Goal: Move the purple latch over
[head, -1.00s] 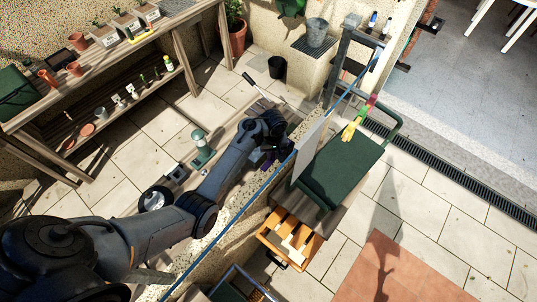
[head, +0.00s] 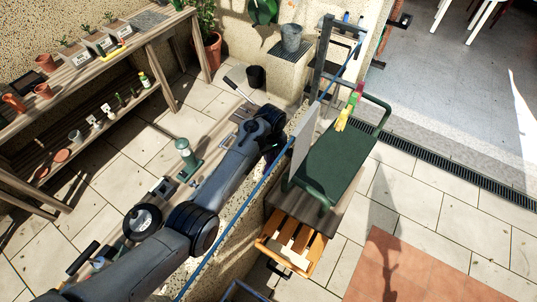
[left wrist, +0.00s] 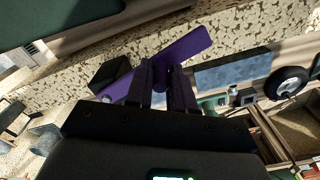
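The purple latch (left wrist: 190,47) is a long flat bar that runs slantwise across the top middle of the left wrist view, in front of a pebbled wall. My left gripper (left wrist: 159,72) is at the latch. Its two fingers stand apart, with purple showing between them. I cannot tell whether they touch or press on it. In the head view my left gripper (head: 272,147) is at the top of the low wall, mostly hidden by my own arm, and the latch is hidden there too. My right gripper is not in view.
A green-topped cart (head: 335,160) stands right of the wall, with a wooden crate (head: 292,245) below. A blue rail (head: 262,187) runs beside my arm. A potting bench (head: 100,70) stands left. Paving (head: 450,215) at the right is mostly clear.

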